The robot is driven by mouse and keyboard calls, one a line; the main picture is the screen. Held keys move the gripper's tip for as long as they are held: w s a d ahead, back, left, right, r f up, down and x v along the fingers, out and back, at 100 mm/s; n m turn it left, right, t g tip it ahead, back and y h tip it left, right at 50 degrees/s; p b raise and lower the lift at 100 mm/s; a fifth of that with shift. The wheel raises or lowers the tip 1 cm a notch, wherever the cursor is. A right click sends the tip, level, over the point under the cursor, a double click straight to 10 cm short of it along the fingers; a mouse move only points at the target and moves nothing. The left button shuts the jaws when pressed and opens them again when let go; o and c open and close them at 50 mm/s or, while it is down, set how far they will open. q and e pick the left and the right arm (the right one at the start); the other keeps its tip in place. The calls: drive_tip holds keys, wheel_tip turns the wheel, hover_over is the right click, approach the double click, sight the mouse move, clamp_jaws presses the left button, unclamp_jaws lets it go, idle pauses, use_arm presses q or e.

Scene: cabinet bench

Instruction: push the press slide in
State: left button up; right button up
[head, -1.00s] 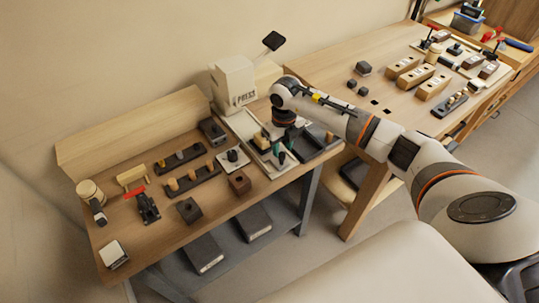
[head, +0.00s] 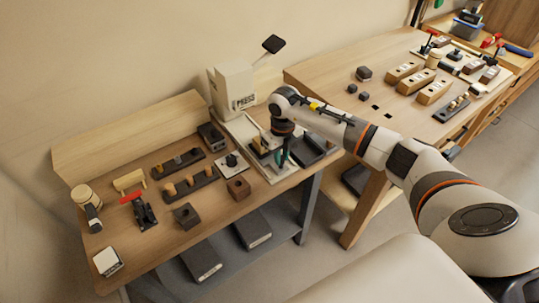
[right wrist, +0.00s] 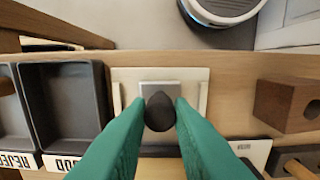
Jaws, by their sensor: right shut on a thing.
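The press (head: 232,90) is a cream block with a black-tipped lever, standing at the back of the left bench. Its slide is a small grey block (right wrist: 160,88) with a dark rounded knob (right wrist: 158,114), on a pale base plate (right wrist: 198,82) in front of the press. My right gripper (head: 283,162) points down over this plate. In the right wrist view its green fingers (right wrist: 159,120) are shut on the knob, one on each side. In the head view the fingers and wrist hide most of the slide. My left gripper is in neither view.
Dark trays (right wrist: 64,100) labelled REJECT and GOOD lie close beside the plate. A brown block (right wrist: 288,105) stands on the other side. Peg racks (head: 190,183) and a red-handled clamp (head: 143,210) stand further left on the bench.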

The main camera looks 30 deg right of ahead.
drive_tip(key=shift+w+a+b, duration=0.15)
drive_tip(key=shift+w+b, duration=0.75)
drive_tip(key=shift+w, duration=0.65)
drive_tip(key=shift+w+a+f+t+b, duration=0.15)
drive_tip(key=shift+w+t+b, duration=0.25)
drive_tip(key=shift+w+b, duration=1.1)
drive_tip(key=shift+w, duration=0.25)
